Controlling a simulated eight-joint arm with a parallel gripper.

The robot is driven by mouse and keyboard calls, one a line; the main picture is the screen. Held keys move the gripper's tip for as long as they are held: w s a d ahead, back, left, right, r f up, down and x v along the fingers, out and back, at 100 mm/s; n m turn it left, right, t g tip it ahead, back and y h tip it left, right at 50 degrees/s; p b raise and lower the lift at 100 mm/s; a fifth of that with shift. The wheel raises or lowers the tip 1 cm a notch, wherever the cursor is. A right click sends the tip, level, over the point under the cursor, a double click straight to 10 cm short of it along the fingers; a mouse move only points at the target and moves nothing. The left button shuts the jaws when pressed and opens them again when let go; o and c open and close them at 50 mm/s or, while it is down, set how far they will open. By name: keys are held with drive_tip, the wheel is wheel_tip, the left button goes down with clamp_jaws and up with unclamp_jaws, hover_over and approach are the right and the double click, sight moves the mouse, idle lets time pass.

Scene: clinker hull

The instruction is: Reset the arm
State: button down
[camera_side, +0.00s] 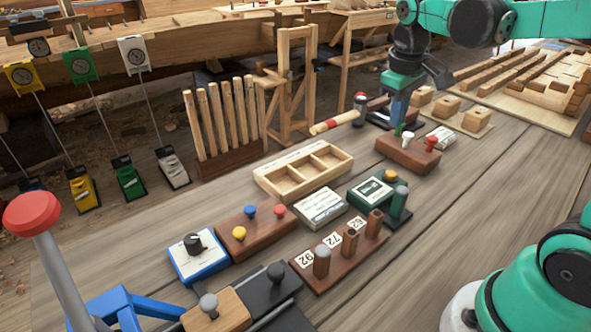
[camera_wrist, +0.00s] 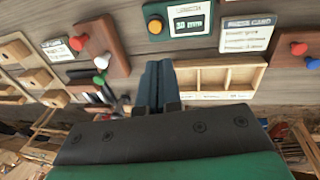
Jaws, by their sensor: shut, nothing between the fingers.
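My gripper (camera_side: 398,112) points down over the far part of the plank bench, beside the brown block with coloured pegs (camera_side: 405,158). Its blue fingers are together with nothing between them. In the wrist view the closed fingers (camera_wrist: 157,84) sit between the peg block (camera_wrist: 108,40) and the wooden tray with compartments (camera_wrist: 213,78). The side view shows this tray (camera_side: 262,182) as empty. My upper arm reaches in from the upper right. I cannot tell the exact height of the fingertips above the bench.
A green device with a yellow button (camera_side: 374,190), a card (camera_side: 320,207), a numbered peg board (camera_side: 345,262) and a blue box with a black knob (camera_side: 195,262) crowd the bench. A red-topped lever (camera_side: 32,213) rises at left. Bare planks (camera_side: 470,210) lie at right.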

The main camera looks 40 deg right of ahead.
drive_tip(key=s+a+f+t+y, duration=0.2)
drive_tip(key=a+t, duration=0.4)
drive_tip(key=a, duration=0.4)
drive_tip(key=shift+s+a+f+t, duration=0.3)
drive_tip(key=shift+s+a+f, duration=0.05)
drive_tip(key=shift+s+f, duration=0.15)
